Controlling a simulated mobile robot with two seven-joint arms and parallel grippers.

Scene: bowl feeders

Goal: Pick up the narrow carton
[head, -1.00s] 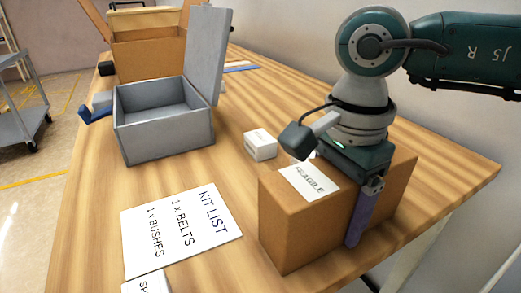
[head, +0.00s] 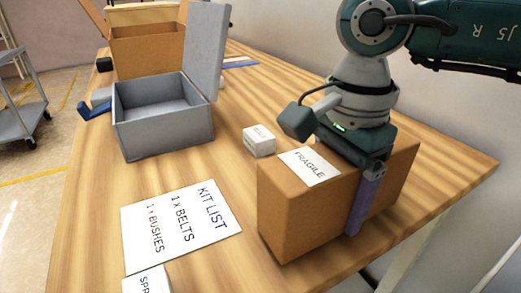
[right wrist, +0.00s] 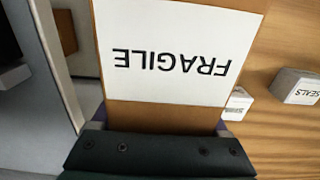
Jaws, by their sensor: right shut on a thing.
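The narrow carton (head: 300,220) is a brown box with a white FRAGILE label (head: 309,167) on top, in the front right of the head view. My right gripper (head: 362,190) comes down over it and is shut on it, one purple finger flat against its near long side. The other finger is hidden behind the carton. The carton seems slightly above the table. In the right wrist view the carton top (right wrist: 160,117) with its label lies directly before the gripper. My left gripper is not in view.
A small white box (head: 259,140) stands just left of the carton. A KIT LIST sheet (head: 180,225) and another white box (head: 148,281) lie at front left. An open grey box (head: 165,135) and an open cardboard box (head: 150,55) stand farther back. A wall runs along the right.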

